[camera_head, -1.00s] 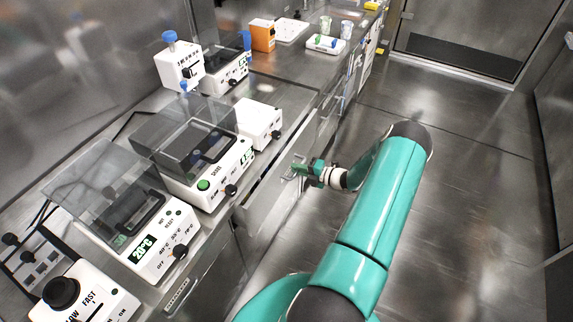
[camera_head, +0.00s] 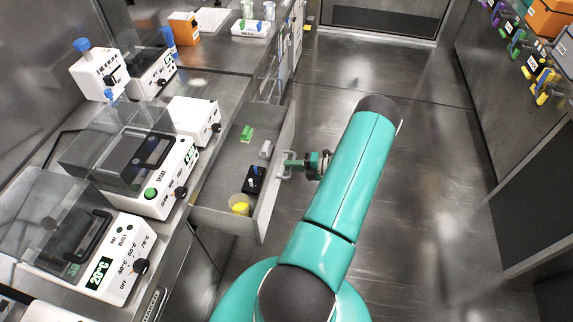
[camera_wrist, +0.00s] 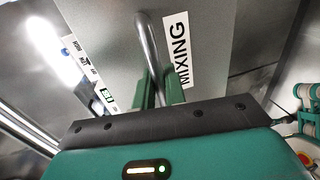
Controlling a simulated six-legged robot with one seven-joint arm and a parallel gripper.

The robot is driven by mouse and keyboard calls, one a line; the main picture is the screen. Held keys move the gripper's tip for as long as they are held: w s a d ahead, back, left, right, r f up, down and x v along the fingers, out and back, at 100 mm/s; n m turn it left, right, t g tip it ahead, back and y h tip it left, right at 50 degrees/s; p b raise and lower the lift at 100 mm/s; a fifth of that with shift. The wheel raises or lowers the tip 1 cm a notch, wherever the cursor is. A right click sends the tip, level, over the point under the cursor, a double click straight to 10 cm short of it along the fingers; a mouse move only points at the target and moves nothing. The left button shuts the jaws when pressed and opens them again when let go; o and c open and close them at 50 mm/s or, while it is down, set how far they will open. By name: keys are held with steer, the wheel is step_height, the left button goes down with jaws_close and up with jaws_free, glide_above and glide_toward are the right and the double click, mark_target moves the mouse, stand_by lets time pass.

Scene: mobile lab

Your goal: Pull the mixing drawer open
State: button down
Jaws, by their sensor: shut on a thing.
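The mixing drawer (camera_head: 272,198) stands pulled well out from under the left counter in the head view. Inside it are a green item (camera_head: 247,133), a grey item (camera_head: 265,150), a black item (camera_head: 254,180) and a round tub with yellow contents (camera_head: 240,206). My gripper (camera_head: 292,164) is at the drawer's front face, shut on its metal handle. In the wrist view the handle bar (camera_wrist: 149,45) runs between the green fingers, beside the MIXING label (camera_wrist: 181,50). The fingertips are partly hidden by the gripper body.
Several white lab devices (camera_head: 150,165) with dark lids line the left counter. A white tray (camera_head: 250,29) with small items is further back. Several coloured items (camera_head: 540,80) are on the right wall. The metal floor (camera_head: 420,190) right of my arm is clear.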

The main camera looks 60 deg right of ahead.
steer(key=c, duration=1.6)
jaws_free()
steer(key=shift+o, duration=0.2)
steer(key=v, duration=1.3)
steer(key=shift+s, duration=0.4)
steer(key=shift+r, duration=0.1)
